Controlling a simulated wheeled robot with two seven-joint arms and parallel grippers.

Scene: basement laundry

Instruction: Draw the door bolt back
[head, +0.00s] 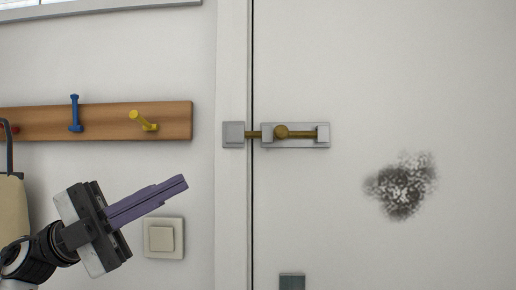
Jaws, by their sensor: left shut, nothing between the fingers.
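The door bolt (281,132) is a brass rod with a round knob, on a grey plate (295,144) fixed to the white door (400,80). The rod spans the gap at the door's left edge and reaches the grey keeper (233,134) on the frame. The knob sits left of the plate's middle. My left gripper (184,184) has purple fingers, shut and empty. It is below and left of the bolt, apart from it, pointing right and slightly up. My right gripper is out of view.
A wooden rail (100,121) with coloured pegs is on the wall at left. A light switch (164,238) is just below the gripper's fingers. A dark smudge (400,188) marks the door. A small grey plate (292,281) shows at the bottom. The space before the bolt is clear.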

